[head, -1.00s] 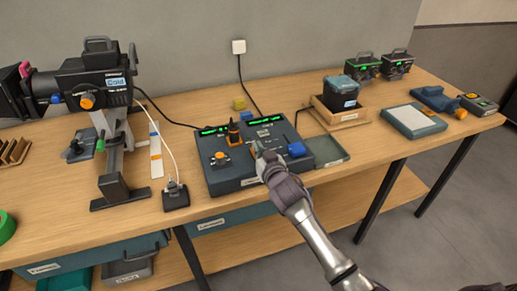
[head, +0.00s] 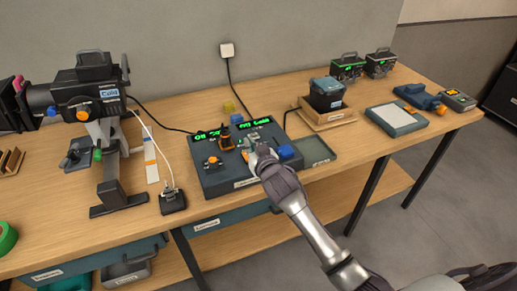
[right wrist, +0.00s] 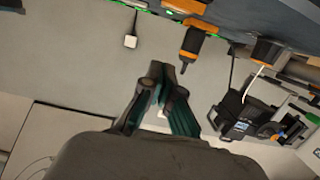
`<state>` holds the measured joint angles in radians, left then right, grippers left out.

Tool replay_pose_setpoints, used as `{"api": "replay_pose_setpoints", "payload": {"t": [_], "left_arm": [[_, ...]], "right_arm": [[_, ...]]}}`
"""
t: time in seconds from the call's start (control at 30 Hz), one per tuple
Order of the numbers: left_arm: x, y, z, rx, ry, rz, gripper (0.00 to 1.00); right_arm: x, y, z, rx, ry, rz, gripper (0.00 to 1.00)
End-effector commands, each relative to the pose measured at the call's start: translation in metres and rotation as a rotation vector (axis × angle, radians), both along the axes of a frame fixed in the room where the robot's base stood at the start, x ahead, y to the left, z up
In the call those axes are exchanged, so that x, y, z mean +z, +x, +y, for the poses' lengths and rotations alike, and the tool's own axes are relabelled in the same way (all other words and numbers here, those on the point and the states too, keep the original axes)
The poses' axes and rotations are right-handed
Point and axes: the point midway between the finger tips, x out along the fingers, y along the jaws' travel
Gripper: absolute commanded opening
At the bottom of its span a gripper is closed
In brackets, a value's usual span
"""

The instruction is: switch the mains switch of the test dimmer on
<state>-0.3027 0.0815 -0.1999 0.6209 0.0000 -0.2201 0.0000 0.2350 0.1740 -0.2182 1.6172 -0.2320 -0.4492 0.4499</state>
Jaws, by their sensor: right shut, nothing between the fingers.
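The dark console (head: 215,189) with green lit displays stands mid-table; I take it for the test dimmer. It carries an upright black-and-orange part (head: 225,140), an orange-based knob (head: 212,162) and a blue part (head: 287,152) at its right. My right gripper (head: 251,147) is over the console's middle right, fingers shut and empty. In the right wrist view the shut fingertips (right wrist: 163,72) lie below the black-and-orange part (right wrist: 194,42), apart from it in the picture. I cannot make out which control is the mains switch; the gripper hides part of the panel. My left gripper is out of view.
A lamp unit (head: 90,92) on a stand and a small black box (head: 173,201) with a white cable are left. A grey-green tray (head: 315,150) adjoins the console's right. A wooden tray (head: 331,121) holds a dark box (head: 326,95). A yellow block (head: 229,106) is behind.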

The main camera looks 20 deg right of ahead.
Motion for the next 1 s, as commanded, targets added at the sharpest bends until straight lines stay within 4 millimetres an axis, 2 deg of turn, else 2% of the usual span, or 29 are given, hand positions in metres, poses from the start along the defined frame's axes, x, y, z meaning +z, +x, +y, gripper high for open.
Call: {"api": "replay_pose_setpoints", "payload": {"t": [0.2,0.4,0.6,1.0], "left_arm": [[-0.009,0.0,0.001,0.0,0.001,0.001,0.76],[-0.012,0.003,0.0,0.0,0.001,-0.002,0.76],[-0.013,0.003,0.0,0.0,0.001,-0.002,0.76],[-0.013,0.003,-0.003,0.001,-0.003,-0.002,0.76]], "right_arm": [[0.011,-0.041,-0.002,0.0,0.0,0.0,0.0],[0.022,-0.065,-0.003,-0.001,-0.002,-0.001,0.0],[0.026,-0.073,-0.003,-0.001,-0.002,0.0,0.0],[0.026,-0.073,-0.003,-0.001,-0.002,0.0,0.0]]}}
